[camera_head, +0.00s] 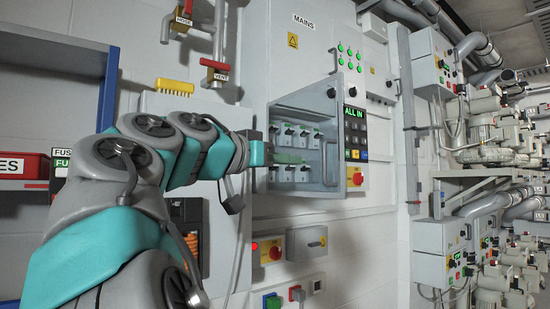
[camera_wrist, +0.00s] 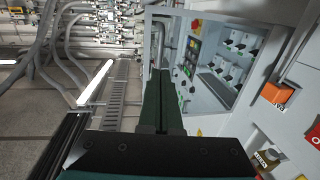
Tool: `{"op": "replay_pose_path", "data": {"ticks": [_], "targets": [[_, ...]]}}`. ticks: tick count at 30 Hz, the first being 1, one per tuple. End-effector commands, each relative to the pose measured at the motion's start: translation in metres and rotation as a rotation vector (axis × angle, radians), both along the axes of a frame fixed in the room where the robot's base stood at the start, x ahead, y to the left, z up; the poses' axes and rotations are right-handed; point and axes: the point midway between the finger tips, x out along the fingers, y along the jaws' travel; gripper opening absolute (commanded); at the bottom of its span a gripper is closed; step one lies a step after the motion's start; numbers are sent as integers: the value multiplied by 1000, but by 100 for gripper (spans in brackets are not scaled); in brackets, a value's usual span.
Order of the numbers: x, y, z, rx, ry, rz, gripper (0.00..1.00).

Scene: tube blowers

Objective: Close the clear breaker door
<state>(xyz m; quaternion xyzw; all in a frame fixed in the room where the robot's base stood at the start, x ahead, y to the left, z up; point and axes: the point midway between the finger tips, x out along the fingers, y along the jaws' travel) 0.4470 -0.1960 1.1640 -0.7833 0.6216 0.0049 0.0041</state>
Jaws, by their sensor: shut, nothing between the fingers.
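The grey breaker box (camera_head: 262,205) on the wall holds two rows of white breakers. The box's breakers also show at the right of the wrist view (camera_wrist: 222,65).
A black keypad panel (camera_head: 355,135) and a red knob (camera_head: 357,178) sit right of the box. Switch boxes (camera_head: 268,251) are below it. Machines on racks stand far right.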

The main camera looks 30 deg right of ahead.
Motion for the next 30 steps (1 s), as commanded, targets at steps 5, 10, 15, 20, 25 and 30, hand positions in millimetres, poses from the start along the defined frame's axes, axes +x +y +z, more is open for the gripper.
{"op": "replay_pose_path", "data": {"ticks": [5,10,15,20,25,30], "targets": [[8,-35,0,2,1,-2,0],[15,-63,-1,3,2,0,0],[19,-78,-2,2,4,-2,0],[20,-83,-2,1,2,0,0],[20,-83,-2,1,1,0,0],[19,-83,-1,1,1,2,0]]}}
